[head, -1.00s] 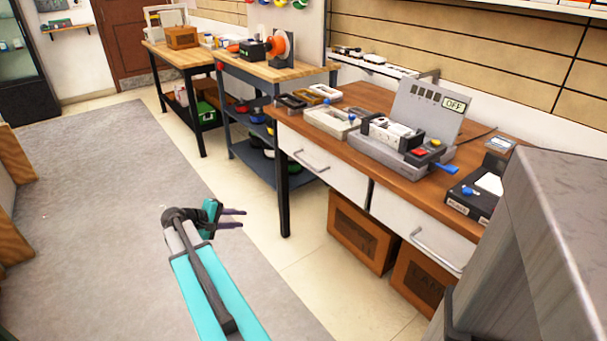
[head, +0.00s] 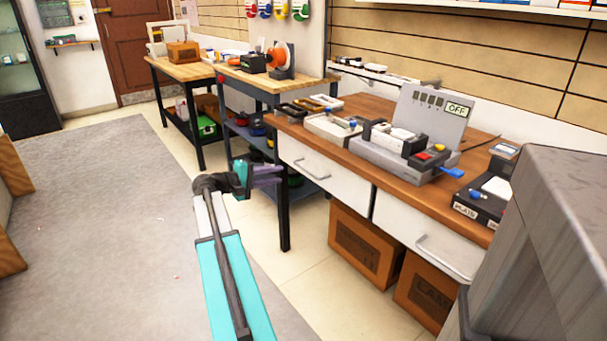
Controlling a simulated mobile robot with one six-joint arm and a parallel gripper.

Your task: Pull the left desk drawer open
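The left desk drawer (head: 325,177) is a white front under the wooden desk top (head: 385,174), with a grey bar handle (head: 312,170). It looks shut, flush with the desk. A second white drawer (head: 418,238) with its own handle (head: 440,256) sits to its right. My gripper (head: 267,175), with dark purple fingers, is held out to the left of the left drawer, in front of the blue-grey shelf bench. It appears apart from the handle. The fingers show side-on and overlap, so their gap is unclear.
A grey box-like machine (head: 550,250) fills the right foreground. Wooden crates (head: 362,245) stand under the desk. A blue-grey workbench (head: 275,85) stands left of the desk. The desk top holds a grey device with an OFF display (head: 430,115). Grey floor at left is clear.

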